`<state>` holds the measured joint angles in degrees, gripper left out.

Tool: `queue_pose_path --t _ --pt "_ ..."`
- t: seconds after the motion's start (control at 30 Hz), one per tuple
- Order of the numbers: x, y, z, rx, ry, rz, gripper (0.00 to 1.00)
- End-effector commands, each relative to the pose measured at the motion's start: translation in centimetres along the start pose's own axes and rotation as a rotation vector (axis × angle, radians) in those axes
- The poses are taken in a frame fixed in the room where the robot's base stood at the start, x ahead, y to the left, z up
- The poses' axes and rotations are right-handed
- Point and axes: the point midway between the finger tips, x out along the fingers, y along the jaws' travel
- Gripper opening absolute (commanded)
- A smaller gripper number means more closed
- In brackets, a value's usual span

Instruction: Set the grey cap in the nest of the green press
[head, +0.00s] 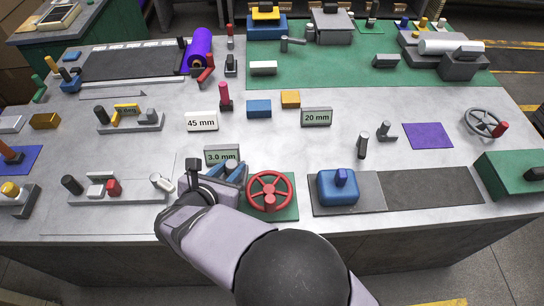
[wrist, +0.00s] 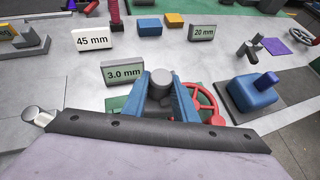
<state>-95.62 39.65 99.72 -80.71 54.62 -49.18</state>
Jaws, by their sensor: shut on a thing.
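My gripper (wrist: 162,92) has blue fingers, shut on a grey round piece, which looks like the grey cap (wrist: 160,82). In the head view my gripper (head: 230,170) is at the front middle of the bench, left of the red handwheel; the cap is not clear there. A green block with a dark knob (head: 512,178) at the right edge may be the green press. The red handwheel (head: 269,190) stands on a green base (head: 288,208). I cannot make out a nest on either.
A "3.0 mm" sign (head: 222,155) stands just behind my gripper. A blue block-like device (head: 338,187) stands on a grey plate to the right. A grey rack with pegs (head: 130,190) lies left.

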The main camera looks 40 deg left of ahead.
Motion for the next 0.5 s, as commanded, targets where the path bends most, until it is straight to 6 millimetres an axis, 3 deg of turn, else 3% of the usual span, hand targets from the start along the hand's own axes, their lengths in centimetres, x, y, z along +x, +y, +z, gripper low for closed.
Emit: queue_pose_path --t 0.2,0.5 --pt "-1.7 3.1 -2.4 -0.073 -0.003 0.121 0.0" --pt "-2.2 3.9 -2.9 -0.092 -0.004 0.152 0.0"
